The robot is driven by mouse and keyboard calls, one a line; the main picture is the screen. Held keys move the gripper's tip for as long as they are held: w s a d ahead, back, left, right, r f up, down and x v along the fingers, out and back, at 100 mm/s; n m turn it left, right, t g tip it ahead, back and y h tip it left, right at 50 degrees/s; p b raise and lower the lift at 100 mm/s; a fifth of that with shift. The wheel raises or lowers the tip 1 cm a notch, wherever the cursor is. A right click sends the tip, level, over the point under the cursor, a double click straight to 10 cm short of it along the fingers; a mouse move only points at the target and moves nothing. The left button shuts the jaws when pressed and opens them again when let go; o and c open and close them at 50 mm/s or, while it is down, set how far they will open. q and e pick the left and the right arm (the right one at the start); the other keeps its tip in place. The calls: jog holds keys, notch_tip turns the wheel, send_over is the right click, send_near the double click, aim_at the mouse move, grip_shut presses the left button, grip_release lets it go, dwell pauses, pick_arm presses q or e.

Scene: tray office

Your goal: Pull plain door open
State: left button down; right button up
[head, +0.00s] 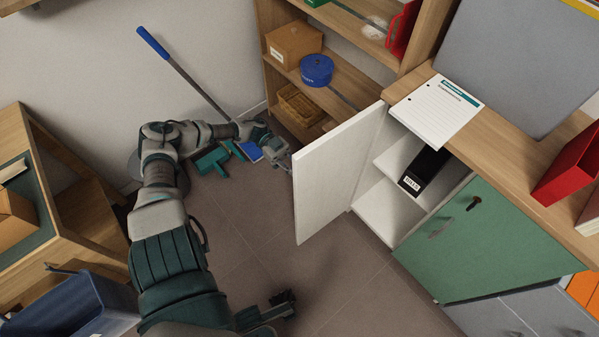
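The plain white door (335,172) stands wide open, swung out to the left of the cabinet opening. My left gripper (279,152) is at the door's free upper left edge, partly hidden by the door; whether it touches the door and how its fingers stand are not clear. My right gripper (283,304) is low at the bottom of the view, dark and small, away from the door; its fingers cannot be made out. The cabinet interior (384,213) shows white shelves with a black binder (424,170).
A green door (485,245) with a handle is shut at right. A wooden shelf (385,72) holds a blue pot (316,70) and boxes behind. A blue-handled broom (190,80) leans at the wall. A desk (75,190) stands left. The floor (340,285) in front is clear.

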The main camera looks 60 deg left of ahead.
pick_arm(q)
jog(key=shift+a+f, duration=0.2)
jog(key=shift+a, duration=0.05)
jog(key=c, duration=1.3)
grip_release()
jog(key=shift+o, duration=0.5)
jog(key=v, duration=1.2)
jog(key=shift+w+f, duration=0.1)
jog(key=shift+a, duration=0.1)
